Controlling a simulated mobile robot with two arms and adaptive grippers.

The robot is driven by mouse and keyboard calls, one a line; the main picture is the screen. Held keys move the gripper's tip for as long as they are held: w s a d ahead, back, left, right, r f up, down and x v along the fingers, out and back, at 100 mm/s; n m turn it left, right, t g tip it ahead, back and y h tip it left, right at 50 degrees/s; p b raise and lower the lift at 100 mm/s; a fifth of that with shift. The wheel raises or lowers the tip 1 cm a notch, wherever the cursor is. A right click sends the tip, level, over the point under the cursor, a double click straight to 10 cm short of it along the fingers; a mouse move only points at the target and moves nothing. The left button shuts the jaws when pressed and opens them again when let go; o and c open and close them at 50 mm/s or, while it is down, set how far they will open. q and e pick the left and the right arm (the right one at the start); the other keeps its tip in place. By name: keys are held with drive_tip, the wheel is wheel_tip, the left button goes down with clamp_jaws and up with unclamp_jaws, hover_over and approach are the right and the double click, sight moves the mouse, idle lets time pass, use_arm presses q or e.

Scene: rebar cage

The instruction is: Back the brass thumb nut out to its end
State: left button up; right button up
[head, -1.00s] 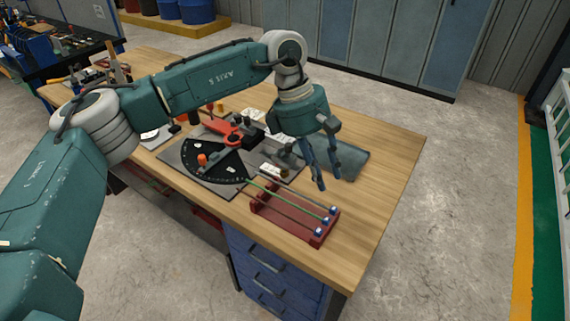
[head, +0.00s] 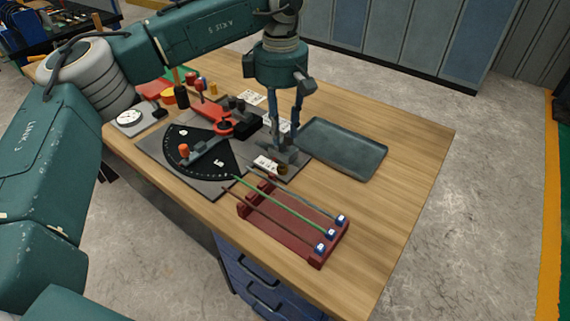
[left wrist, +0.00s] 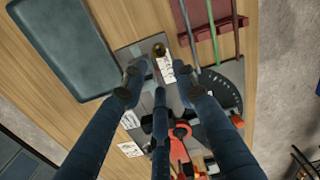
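The brass thumb nut (head: 283,169) is a small brown-gold knob at the near end of a grey block on the dark bending plate (head: 215,190). It also shows in the left wrist view (left wrist: 158,50), beside a white label. My left gripper (head: 284,135) points down over the grey block, just behind the nut. In the left wrist view its blue fingers (left wrist: 159,82) are spread apart with nothing between them, and the nut lies beyond their tips. In the head view the fingers hide part of the block. My right gripper is not in view.
A red rack (head: 290,232) with several rods stands in front of the plate. An empty grey tray (head: 345,148) lies to the right. A red lever (head: 215,112) and an orange knob (head: 184,150) stick up from the fixture.

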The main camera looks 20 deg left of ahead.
sight(282, 167)
use_arm(q)
wheel_tip(282, 167, down, 11)
drive_tip(key=shift+f+p, duration=0.1)
drive_tip(key=shift+p, duration=0.8)
clamp_jaws()
